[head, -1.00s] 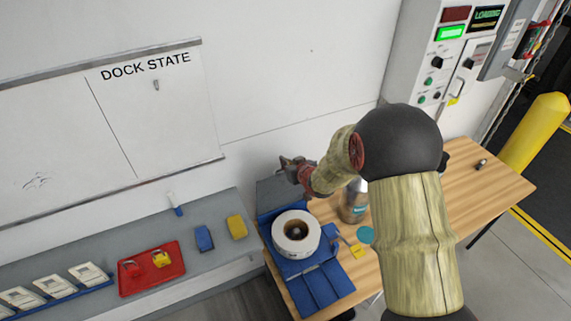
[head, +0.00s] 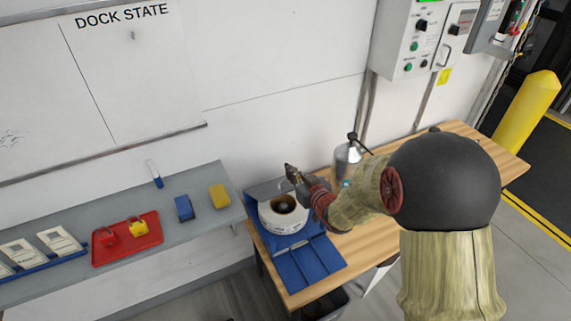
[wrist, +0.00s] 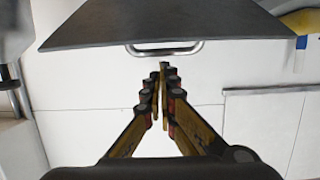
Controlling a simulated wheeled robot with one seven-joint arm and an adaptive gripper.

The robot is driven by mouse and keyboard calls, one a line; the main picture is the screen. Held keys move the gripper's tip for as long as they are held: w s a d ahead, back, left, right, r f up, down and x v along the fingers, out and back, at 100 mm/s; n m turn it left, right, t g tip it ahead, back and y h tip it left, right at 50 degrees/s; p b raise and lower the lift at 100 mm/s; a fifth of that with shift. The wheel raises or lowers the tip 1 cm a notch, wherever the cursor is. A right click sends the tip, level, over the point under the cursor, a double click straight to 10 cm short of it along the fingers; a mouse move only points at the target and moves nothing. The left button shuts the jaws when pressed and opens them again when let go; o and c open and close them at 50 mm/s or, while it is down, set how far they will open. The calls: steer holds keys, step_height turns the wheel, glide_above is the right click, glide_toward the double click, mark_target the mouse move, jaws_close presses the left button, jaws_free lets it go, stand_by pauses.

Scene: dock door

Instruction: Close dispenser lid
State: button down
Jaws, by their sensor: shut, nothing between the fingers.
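The dispenser is a blue unit (head: 305,262) on the wooden table, holding a large white roll (head: 284,222). Its grey lid (head: 266,190) stands raised at the back of the roll; its exact angle is hard to judge. In the wrist view the lid (wrist: 170,22) is a dark grey panel across the top, with a metal handle (wrist: 165,49) on its near edge. My gripper (head: 291,172) is above the roll's back right, beside the lid. In the wrist view my gripper (wrist: 162,68) is shut and empty, its tips just below the handle. I cannot tell whether they touch it.
A metal bottle (head: 347,160) stands on the table (head: 470,160) behind my arm. Left is a grey shelf (head: 200,235) with a red tray (head: 128,240), a blue block (head: 184,208) and a yellow block (head: 219,196). The wall is close behind; the table's far right is clear.

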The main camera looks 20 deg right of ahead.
steer(key=s+d+f+b, duration=0.1)
steer(key=s+f+b, duration=0.3)
steer(key=f, duration=0.5)
steer(key=s+d+f+b, duration=0.1)
steer(key=s+f+b, duration=0.4)
steer(key=f+b, duration=0.2)
steer(key=shift+s+f+b, duration=0.15)
steer(key=shift+f+b, duration=0.25)
steer(key=shift+f, duration=0.55)
steer(key=shift+a, duration=0.1)
